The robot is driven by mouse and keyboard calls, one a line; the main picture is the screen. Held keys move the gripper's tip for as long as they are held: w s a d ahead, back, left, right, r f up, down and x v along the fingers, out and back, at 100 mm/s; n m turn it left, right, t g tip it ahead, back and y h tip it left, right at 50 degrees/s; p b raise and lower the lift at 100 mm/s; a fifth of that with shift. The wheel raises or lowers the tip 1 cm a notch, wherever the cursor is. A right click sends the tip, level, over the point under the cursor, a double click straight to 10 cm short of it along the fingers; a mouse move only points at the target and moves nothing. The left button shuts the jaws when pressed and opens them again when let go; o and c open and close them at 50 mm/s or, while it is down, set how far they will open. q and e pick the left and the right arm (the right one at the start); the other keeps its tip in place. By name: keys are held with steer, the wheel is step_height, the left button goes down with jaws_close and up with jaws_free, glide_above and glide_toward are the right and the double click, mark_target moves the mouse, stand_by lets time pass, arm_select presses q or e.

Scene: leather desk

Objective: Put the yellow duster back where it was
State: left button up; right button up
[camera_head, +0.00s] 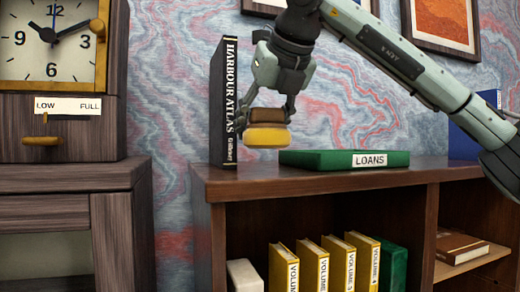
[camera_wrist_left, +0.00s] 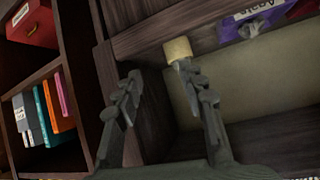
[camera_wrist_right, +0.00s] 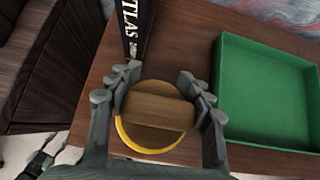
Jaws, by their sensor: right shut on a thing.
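The yellow duster (camera_head: 266,136) is round, with a brown wooden top and a yellow underside. My right gripper (camera_head: 270,105) is shut on its wooden handle and holds it level, apparently just above the bookcase top. In the right wrist view, the duster (camera_wrist_right: 150,133) sits between the fingers of the right gripper (camera_wrist_right: 157,85), between the black Harbour Atlas and the green tray. My left gripper (camera_wrist_left: 158,72) shows only in its own wrist view, with its fingers apart and nothing between them. A pale yellow knob-like piece (camera_wrist_left: 178,50) appears by its right fingertip; contact is unclear.
The Harbour Atlas (camera_head: 223,102) stands upright on the bookcase top (camera_head: 350,175), left of the green LOANS tray (camera_head: 325,159). Several yellow volumes (camera_head: 313,266) stand on the shelf below. A clock (camera_head: 52,45) is at left. A gap separates its cabinet from the bookcase.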

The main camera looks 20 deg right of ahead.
step_height(320, 180, down, 4)
steer(key=shift+f+b, duration=0.1)
steer(key=shift+b, duration=0.2)
arm_select(q)
steer(key=shift+w+d+r+t+h, duration=0.15)
steer(key=shift+w+d+r+t, duration=0.2)
steer(key=shift+d+r, duration=0.15)
steer(key=shift+w+d+r+t+h, duration=0.15)
steer(key=shift+w+d+r+t, duration=0.15)
steer(key=shift+r, duration=0.2)
steer(key=shift+d, duration=0.1)
arm_select(e)
steer(key=o, duration=1.4)
steer(key=shift+c, duration=0.2)
arm_select(q)
steer(key=shift+w+d+r, duration=0.1)
steer(key=shift+d+r, duration=0.1)
steer(key=shift+r, duration=0.1)
steer(key=shift+s+a+f+g, duration=0.35)
steer(key=shift+s+a+f, duration=0.05)
steer(key=shift+a+f, duration=0.4)
arm_select(e)
steer(key=v, duration=1.2)
